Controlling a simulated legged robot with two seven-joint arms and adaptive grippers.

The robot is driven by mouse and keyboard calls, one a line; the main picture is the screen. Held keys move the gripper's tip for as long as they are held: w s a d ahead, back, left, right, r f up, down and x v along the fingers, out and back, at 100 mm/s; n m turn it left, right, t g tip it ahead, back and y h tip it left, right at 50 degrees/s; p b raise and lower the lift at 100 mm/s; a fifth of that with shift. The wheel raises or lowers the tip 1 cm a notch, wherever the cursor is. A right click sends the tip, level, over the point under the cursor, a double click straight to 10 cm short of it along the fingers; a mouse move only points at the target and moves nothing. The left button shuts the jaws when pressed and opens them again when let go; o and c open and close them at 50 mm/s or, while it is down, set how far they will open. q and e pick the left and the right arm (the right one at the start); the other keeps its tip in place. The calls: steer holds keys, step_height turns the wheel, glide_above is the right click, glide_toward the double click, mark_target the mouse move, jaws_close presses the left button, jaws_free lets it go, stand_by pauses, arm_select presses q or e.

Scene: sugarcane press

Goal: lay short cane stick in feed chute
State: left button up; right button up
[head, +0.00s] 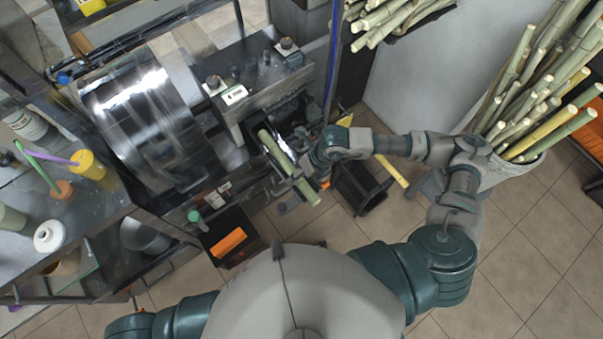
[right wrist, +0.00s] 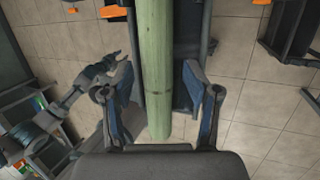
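A short green cane stick (head: 307,191) lies along the feed chute (head: 285,166) at the press. Its near end sticks out past the chute, toward me. In the right wrist view the stick (right wrist: 157,60) runs lengthwise over the dark chute (right wrist: 187,45). My right gripper (head: 297,150) is at the chute by the stick. In its wrist view the fingers (right wrist: 160,90) are spread on either side of the stick, with gaps between them and it. My left gripper (right wrist: 118,68) shows small at the left of the right wrist view; its finger state is unclear.
The press with its shiny drum (head: 135,105) stands at left. A dark bin (head: 360,188) with a yellow stick (head: 392,171) is right of the chute. A bin with an orange piece (head: 228,241) is below left. A tall container of canes (head: 520,165) stands at right.

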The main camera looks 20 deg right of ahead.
steer(key=v, duration=1.1)
steer(key=shift+d+r, duration=0.2)
steer(key=shift+r, duration=0.2)
